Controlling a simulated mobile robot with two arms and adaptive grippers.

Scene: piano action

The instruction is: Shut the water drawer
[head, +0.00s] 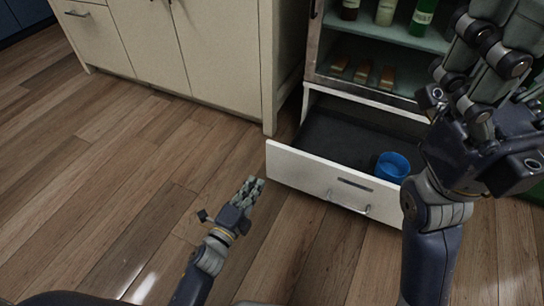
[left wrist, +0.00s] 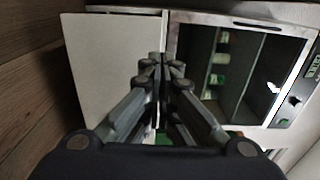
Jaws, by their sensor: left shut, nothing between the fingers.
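The water drawer (head: 320,187) is pulled out at the bottom of the glass-fronted unit in the head view. Its white front has a metal handle (head: 348,208) and a small slot, and a blue cup (head: 392,167) stands inside on the dark bottom. My left gripper (head: 254,185) is shut and empty, over the floor just left of the drawer front's left end, apart from it in the picture. In the left wrist view its fingertips (left wrist: 161,62) are together. My right gripper (head: 488,45) is large at the upper right, its fingers partly cut off, covering the drawer's right end.
Above the drawer, the unit's shelves hold bottles (head: 422,16) and several brown blocks (head: 363,70). A cream cabinet (head: 215,50) stands to the left. The wooden floor (head: 110,170) in front is clear. The left wrist view shows a pale panel (left wrist: 118,60) left of the fingers.

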